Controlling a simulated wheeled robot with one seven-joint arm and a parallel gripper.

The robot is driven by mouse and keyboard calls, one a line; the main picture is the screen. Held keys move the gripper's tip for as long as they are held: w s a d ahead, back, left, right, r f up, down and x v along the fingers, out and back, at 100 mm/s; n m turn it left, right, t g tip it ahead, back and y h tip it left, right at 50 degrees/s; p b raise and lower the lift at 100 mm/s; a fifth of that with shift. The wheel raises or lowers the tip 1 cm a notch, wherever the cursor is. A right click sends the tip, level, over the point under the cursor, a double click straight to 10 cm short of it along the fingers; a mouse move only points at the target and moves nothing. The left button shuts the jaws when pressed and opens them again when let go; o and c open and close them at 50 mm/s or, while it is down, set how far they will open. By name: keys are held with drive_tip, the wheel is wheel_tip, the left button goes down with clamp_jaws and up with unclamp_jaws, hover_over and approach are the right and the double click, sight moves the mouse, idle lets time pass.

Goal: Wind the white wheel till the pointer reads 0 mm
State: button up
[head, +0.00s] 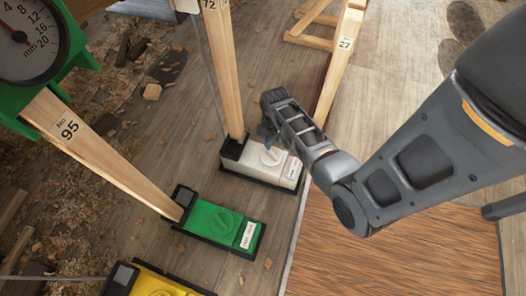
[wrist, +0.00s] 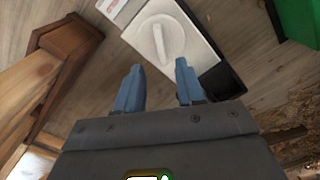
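The white wheel (head: 270,157) is a round knob with a raised bar grip, on a white box (head: 290,170) at the foot of the wooden post marked 72 (head: 226,70). In the wrist view the wheel (wrist: 160,42) lies just beyond my fingertips, its bar running roughly up and down the picture. My gripper (head: 268,137) is at the wheel's far side in the head view. In the wrist view my gripper (wrist: 158,74) has its two blue fingers apart with nothing between them. The dial above post 72 is cut off at the top edge, so its pointer is hidden.
A green box (head: 222,224) with a green wheel stands to the left, under post 95 (head: 90,135) and a green-framed mm dial (head: 28,38). A yellow box (head: 155,284) is nearer. Post 27 (head: 340,60) stands behind. Wood shavings litter the floor at left.

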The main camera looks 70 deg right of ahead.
sight(272, 152)
wheel_tip(272, 152, down, 8)
drive_tip(key=b, duration=0.3)
drive_tip(key=shift+r+b, duration=0.1)
drive_tip(key=shift+b, duration=0.3)
drive_tip(key=shift+c, duration=0.4)
clamp_jaws()
